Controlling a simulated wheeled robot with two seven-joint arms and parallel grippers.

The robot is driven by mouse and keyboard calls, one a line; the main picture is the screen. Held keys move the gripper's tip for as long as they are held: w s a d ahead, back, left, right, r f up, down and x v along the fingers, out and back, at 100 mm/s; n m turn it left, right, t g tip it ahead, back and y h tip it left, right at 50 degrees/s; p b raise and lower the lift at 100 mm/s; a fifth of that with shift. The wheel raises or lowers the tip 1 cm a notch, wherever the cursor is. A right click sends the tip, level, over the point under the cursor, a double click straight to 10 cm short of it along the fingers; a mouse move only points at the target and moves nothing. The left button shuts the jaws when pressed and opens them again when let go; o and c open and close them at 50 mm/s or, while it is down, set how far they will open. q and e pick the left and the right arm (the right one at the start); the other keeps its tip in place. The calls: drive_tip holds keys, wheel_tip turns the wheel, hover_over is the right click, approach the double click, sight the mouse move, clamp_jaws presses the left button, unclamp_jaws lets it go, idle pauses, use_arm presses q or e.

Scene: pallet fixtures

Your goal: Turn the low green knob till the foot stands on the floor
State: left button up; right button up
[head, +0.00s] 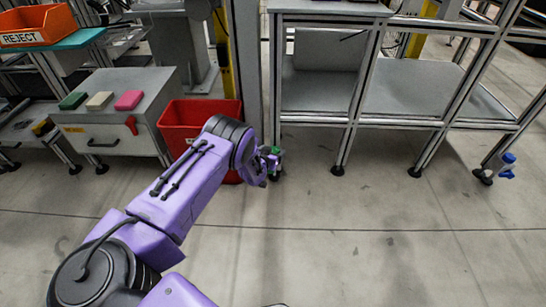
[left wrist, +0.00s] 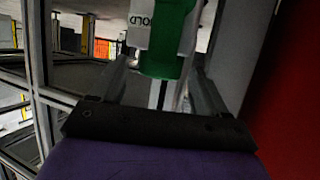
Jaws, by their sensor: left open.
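The low green knob (head: 276,151) is on the near left leg of the grey metal frame, close to the floor, partly hidden behind my left gripper (head: 267,165).
A red bin (head: 195,120) stands just left of my left gripper. Left of it is a grey cabinet (head: 110,135) with coloured blocks on top. The floor in front is clear.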

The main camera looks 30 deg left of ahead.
use_arm(q)
drive_tip(key=shift+w, duration=0.3)
use_arm(e)
drive_tip(key=shift+s+d, duration=0.1)
drive_tip(key=shift+s, duration=0.2)
use_arm(q)
drive_tip(key=c, duration=1)
drive_tip(key=shift+a+m+h, duration=0.3)
drive_tip(key=shift+m+h, duration=0.6)
drive_tip(key=shift+h, duration=0.1)
drive_tip(key=shift+c, duration=0.2)
drive_tip(key=shift+a+f+m+h+b, duration=0.15)
drive_tip(key=shift+m+h+b, duration=0.35)
drive_tip(key=shift+m+h, duration=1)
drive_tip(key=shift+h, duration=0.3)
use_arm(e)
drive_tip(key=shift+s+d+f+n+g, duration=0.3)
drive_tip(key=shift+s+n+g, duration=0.3)
drive_tip(key=shift+s+g, duration=0.1)
use_arm(q)
drive_tip(key=o, duration=1)
drive_tip(key=shift+r, duration=0.2)
drive_tip(key=shift+o, duration=0.2)
use_arm(e)
drive_tip(key=shift+r, duration=0.1)
